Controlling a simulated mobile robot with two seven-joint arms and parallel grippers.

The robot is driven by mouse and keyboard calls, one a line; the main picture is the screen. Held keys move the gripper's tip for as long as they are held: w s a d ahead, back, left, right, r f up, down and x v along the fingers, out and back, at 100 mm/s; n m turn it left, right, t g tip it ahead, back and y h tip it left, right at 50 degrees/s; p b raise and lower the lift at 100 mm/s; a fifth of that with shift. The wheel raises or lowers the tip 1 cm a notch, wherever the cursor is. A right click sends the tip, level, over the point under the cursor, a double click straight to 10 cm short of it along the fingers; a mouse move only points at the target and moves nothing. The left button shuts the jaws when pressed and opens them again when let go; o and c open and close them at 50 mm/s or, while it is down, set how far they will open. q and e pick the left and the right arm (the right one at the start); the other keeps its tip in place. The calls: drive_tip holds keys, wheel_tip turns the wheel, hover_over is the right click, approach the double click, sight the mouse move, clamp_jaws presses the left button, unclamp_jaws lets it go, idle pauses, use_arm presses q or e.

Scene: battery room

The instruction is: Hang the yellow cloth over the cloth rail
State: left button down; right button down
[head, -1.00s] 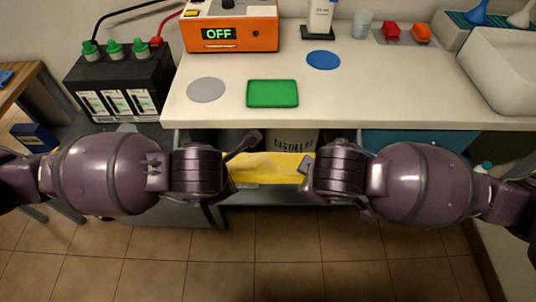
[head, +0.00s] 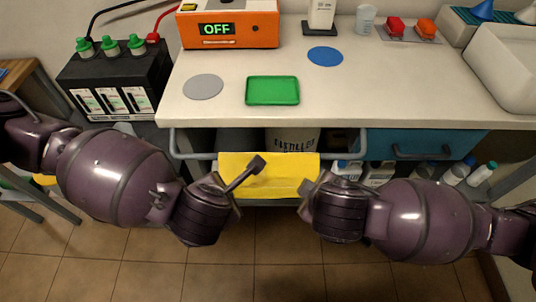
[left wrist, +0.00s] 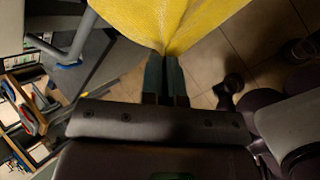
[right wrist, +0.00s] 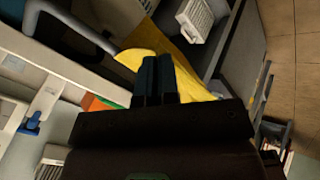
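The yellow cloth (head: 285,175) is spread wide at the front of the bench. Its top edge lines up with the grey cloth rail (head: 195,157) and appears to lie across it; the far side is hidden. In the left wrist view, the cloth (left wrist: 165,20) gathers to a point at my left gripper (left wrist: 167,57), which is shut on it. In the right wrist view, my right gripper (right wrist: 154,62) has its fingers together with the cloth (right wrist: 190,65) bunched around the tips. It looks shut on the cloth. The rail (right wrist: 75,25) runs into the cloth there.
The white bench top (head: 380,95) holds a green tray (head: 272,90), a grey disc (head: 203,87), a blue disc (head: 325,56) and an orange device (head: 230,28). A teal drawer (head: 425,143) is right of the rail. Bottles (head: 455,173) stand below. A black battery (head: 115,85) is at left.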

use_arm(q)
drive_tip(key=shift+w+f, duration=0.1)
drive_tip(key=shift+f, duration=0.1)
use_arm(e)
drive_tip(key=shift+f, duration=0.3)
